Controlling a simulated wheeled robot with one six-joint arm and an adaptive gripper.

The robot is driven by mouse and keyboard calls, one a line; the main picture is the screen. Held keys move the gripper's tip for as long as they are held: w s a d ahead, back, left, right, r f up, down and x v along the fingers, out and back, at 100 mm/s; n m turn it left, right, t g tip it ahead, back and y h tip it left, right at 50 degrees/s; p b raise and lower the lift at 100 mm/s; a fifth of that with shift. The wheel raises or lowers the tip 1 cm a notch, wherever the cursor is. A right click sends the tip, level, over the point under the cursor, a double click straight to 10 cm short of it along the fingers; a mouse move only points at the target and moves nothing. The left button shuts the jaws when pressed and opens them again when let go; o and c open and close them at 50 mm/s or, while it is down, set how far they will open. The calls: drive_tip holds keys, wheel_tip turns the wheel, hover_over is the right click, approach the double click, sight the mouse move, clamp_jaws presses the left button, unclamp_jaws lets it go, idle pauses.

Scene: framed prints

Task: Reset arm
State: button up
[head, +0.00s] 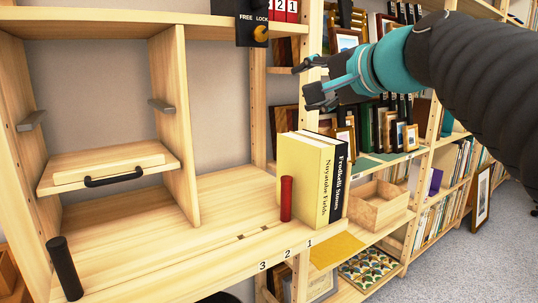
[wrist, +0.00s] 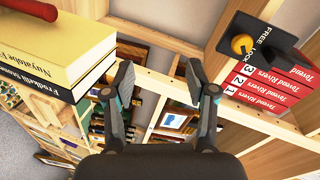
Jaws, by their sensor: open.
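My gripper (head: 312,80) is at the upper middle of the head view, in front of the shelf upright and above the books. In the wrist view my gripper (wrist: 163,88) shows two fingers spread apart with nothing between them. My arm reaches in from the right edge of the head view. A yellow book (head: 302,180) and a black book (head: 341,178) stand upright side by side below the gripper, apart from it. They also show in the wrist view, where the yellow book (wrist: 80,45) is at the upper left.
A red cylinder (head: 286,198) stands beside the books. A black post (head: 64,268) stands front left. A FREE/LOCK panel (head: 250,25) with an orange knob and red books (head: 284,10) are above. An open wooden box (head: 377,205) and framed prints are at right.

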drive_tip(key=f, duration=0.3)
drive_tip(key=s+d+f+n+g+h, duration=0.1)
drive_tip(key=f, duration=0.3)
drive_tip(key=s+d+f+n+g+h, duration=0.1)
drive_tip(key=f, duration=0.3)
drive_tip(key=shift+f, duration=0.15)
drive_tip(key=s+d+f+n+g+h, duration=0.2)
drive_tip(key=s+f, duration=0.7)
drive_tip(key=f, duration=0.5)
drive_tip(key=s+d+f+n+g+h, duration=0.3)
drive_tip(key=s+f, duration=0.6)
drive_tip(key=f, duration=0.4)
drive_tip(key=shift+d+f+n+g+h, duration=0.3)
drive_tip(key=shift+d+f+n, duration=0.05)
drive_tip(key=shift+d+n, duration=0.35)
